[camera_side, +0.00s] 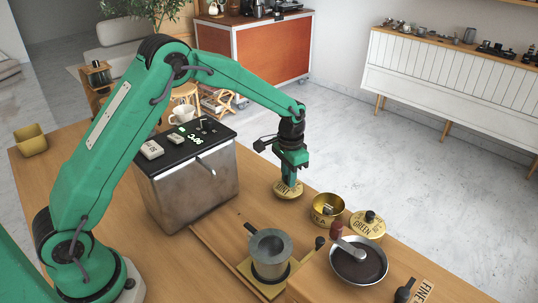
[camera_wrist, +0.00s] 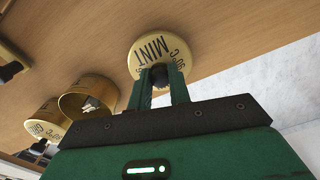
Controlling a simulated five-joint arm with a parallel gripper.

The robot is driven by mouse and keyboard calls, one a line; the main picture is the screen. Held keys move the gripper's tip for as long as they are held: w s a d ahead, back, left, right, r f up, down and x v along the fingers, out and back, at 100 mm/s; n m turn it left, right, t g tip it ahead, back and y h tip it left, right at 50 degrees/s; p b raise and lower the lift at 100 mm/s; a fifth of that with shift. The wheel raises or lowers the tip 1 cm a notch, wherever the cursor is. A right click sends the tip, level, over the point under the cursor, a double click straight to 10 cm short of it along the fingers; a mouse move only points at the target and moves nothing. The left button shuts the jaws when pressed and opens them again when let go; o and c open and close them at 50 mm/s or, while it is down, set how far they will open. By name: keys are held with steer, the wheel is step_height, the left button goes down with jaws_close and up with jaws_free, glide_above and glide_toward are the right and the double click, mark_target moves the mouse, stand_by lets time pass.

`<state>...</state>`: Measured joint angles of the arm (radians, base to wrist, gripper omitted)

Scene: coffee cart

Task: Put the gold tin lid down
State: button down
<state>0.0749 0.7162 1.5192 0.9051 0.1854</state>
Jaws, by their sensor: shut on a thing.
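The gold tin lid (camera_side: 288,191) is round and marked MINT, and it also shows in the wrist view (camera_wrist: 152,45). My gripper (camera_side: 290,181) is above it, with its two green fingers (camera_wrist: 159,82) shut on the dark knob of the lid. The lid looks about level and is over the wooden counter near its far edge. I cannot tell whether it touches the wood. An open gold tin (camera_side: 327,222) stands just right of the lid in the side view and left of it in the wrist view (camera_wrist: 88,97).
A gold tin marked GREEN (camera_side: 366,232) with a black-knobbed lid stands beyond the open tin. A dark round pan (camera_side: 358,268), a metal pot (camera_side: 270,250) and a steel machine (camera_side: 192,190) stand nearby. The counter's far edge drops to the floor.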

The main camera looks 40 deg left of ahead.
steer(key=shift+f, duration=0.75)
steer(key=shift+f, duration=0.15)
steer(key=c, duration=1.3)
jaws_free()
step_height(320, 180, up, 12)
steer(key=shift+r, duration=0.2)
